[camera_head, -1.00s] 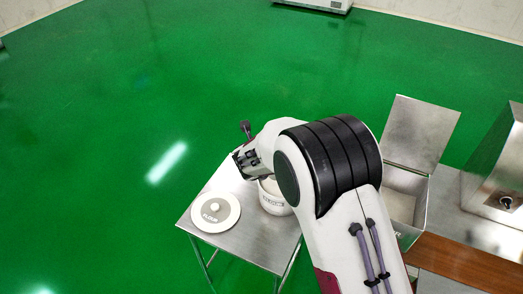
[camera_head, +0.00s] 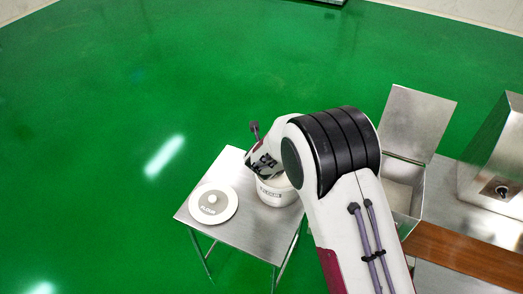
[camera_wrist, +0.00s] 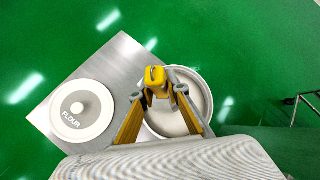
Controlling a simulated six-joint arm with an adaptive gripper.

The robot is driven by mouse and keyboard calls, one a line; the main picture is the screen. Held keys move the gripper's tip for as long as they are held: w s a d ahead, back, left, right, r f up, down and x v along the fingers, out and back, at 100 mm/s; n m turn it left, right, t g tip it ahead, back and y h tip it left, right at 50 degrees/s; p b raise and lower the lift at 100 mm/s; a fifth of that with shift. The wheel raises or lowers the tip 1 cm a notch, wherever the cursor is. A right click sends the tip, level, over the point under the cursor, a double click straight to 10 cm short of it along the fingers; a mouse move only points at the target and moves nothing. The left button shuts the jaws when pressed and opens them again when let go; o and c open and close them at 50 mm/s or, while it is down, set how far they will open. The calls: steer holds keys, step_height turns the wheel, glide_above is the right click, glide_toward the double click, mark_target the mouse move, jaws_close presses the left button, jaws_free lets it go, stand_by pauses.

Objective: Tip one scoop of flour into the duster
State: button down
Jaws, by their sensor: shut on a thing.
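The white flour pot (camera_head: 275,194) stands on a small steel table. In the wrist view the pot (camera_wrist: 209,100) is open, with pale flour inside. My gripper (camera_wrist: 157,92) is over the pot's left part, its yellow fingers shut on the yellow handle of the scoop (camera_wrist: 155,75). The scoop's bowl is hidden below the handle. In the head view my gripper (camera_head: 262,163) is at the pot's rim. An open steel box with a raised lid (camera_head: 416,122), at the right, may be the duster; my arm partly covers it.
The white round flour lid (camera_head: 213,204) lies on the steel table (camera_head: 250,232), left of the pot. It also shows in the wrist view (camera_wrist: 82,110). A steel machine (camera_head: 497,165) and a brown wooden surface (camera_head: 462,256) are at the right. Green floor lies open beyond the table.

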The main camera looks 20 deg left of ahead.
steer(key=shift+w+d+f, duration=0.1)
steer(key=shift+d+f, duration=0.15)
steer(key=shift+f, duration=0.8)
steer(key=shift+w+d+f, duration=0.1)
steer(key=shift+f, duration=0.6)
steer(key=shift+w+d+f, duration=0.1)
steer(key=shift+f, duration=0.6)
steer(key=shift+w+d, duration=0.7)
steer(key=shift+d, duration=0.35)
steer(key=shift+w+d, duration=0.7)
steer(key=shift+d, duration=0.35)
steer(key=shift+a+f, duration=0.1)
steer(key=shift+a, duration=0.05)
steer(key=shift+s+a+f, duration=0.2)
steer(key=shift+s, duration=0.05)
